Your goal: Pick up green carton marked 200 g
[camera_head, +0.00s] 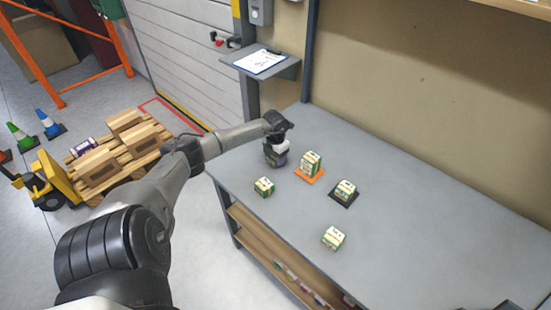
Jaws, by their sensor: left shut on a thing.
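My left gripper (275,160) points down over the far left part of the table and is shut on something. The gripper hides what it holds. Green and white cartons stand nearby: one on the bare table (264,187) just in front of the gripper, one on an orange mat (311,162) to its right, one on a black mat (345,189) farther right, and one alone (333,238) nearer the front. Their markings are too small to read, so I cannot tell which says 200 g. My right gripper is not in view.
The grey table (430,240) is clear on its right side. A wall stands behind it. A small shelf with a clipboard (260,62) is beyond the far left corner.

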